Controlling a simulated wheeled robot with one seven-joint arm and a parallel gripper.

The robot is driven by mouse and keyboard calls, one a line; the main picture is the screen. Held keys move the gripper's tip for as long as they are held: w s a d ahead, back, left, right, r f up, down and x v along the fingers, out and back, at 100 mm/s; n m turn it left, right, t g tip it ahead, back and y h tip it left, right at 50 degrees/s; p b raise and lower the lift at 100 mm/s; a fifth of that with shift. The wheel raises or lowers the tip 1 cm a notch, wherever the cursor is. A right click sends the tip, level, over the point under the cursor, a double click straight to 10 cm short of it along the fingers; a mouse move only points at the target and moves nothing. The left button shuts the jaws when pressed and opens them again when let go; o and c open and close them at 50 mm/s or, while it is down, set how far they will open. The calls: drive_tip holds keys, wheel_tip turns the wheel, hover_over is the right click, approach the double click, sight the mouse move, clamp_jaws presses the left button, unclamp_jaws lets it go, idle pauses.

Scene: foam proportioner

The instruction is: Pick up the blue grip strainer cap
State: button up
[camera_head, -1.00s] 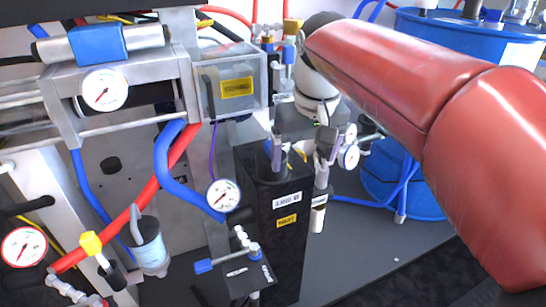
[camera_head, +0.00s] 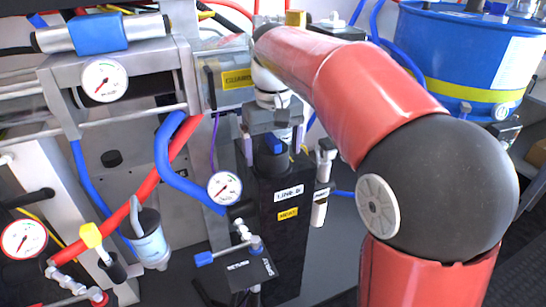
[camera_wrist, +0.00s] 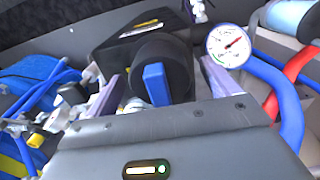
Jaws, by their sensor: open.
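The strainer cap is a round black cap (camera_wrist: 170,58) with an upright blue grip bar (camera_wrist: 155,84), seen close up in the wrist view. In the head view its blue top (camera_head: 271,145) shows on the black housing (camera_head: 283,235) labelled "LINE B". My gripper (camera_head: 272,150) is over the top of this housing, its fingers spread to either side of the cap. In the wrist view, my open gripper (camera_wrist: 162,82) has one finger left and one right of the blue grip, with a visible gap at each side. Nothing is held.
A pressure gauge (camera_head: 225,188) and a thick blue hose (camera_head: 170,165) stand left of the housing. A clear box with a yellow label (camera_head: 237,79) is behind it. A white-and-grey fitting (camera_head: 321,190) stands close to its right. A large blue drum (camera_head: 455,60) is at the back right.

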drive_tip(key=shift+f, duration=0.35)
drive_tip(key=shift+c, duration=0.2)
drive_tip(key=c, duration=1.1)
drive_tip(key=shift+r, duration=0.1)
